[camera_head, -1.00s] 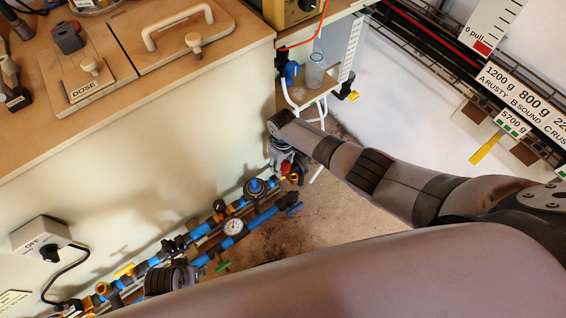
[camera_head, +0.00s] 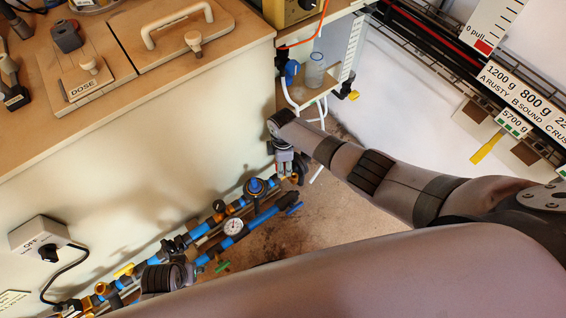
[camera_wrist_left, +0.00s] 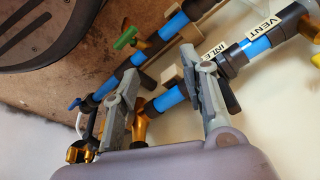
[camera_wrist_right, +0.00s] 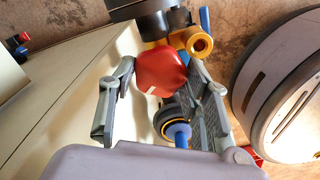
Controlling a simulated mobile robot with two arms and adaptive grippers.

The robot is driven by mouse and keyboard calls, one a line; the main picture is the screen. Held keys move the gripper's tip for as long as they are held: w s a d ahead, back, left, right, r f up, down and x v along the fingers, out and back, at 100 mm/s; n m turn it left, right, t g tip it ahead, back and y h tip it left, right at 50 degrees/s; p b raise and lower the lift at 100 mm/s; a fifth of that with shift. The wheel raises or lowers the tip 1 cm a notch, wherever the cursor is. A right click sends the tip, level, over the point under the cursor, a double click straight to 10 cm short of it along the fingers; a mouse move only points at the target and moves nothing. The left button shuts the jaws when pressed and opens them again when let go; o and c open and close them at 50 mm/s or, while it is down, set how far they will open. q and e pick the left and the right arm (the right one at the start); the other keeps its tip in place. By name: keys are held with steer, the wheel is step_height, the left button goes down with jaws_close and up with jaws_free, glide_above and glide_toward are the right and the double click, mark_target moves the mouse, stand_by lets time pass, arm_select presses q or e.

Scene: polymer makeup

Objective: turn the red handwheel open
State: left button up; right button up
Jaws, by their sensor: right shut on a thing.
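The red handwheel (camera_wrist_right: 160,71) shows in the right wrist view as a rounded red knob with a small white mark, in front of a brass fitting (camera_wrist_right: 198,42). My right gripper (camera_wrist_right: 160,66) is shut on it, one finger on each side. In the head view my right gripper (camera_head: 285,157) reaches down at the far end of the pipework and mostly hides the wheel. My left gripper (camera_wrist_left: 160,66) has its fingers apart, beside blue pipes and a brass part in the left wrist view. I see nothing held in it.
Blue pipework with a gauge (camera_head: 233,226) and a blue-topped regulator (camera_head: 256,187) runs along the cabinet's foot. A green-handled valve (camera_wrist_left: 126,38) is near my left gripper. A switch box (camera_head: 40,237) hangs on the cabinet. Floor is open right of the pipes.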

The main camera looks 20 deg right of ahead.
steer(key=shift+n, duration=1.2)
arm_select(q)
steer(key=shift+w+r, duration=0.1)
steer(key=shift+r, duration=0.6)
arm_select(e)
steer(key=shift+s+n, duration=0.1)
steer(key=shift+n, duration=0.8)
steer(key=o, duration=1.2)
steer(key=shift+c, duration=0.2)
arm_select(q)
steer(key=shift+w+a+r, duration=0.1)
arm_select(e)
steer(key=shift+r, duration=0.1)
step_height(320, 180, up, 12)
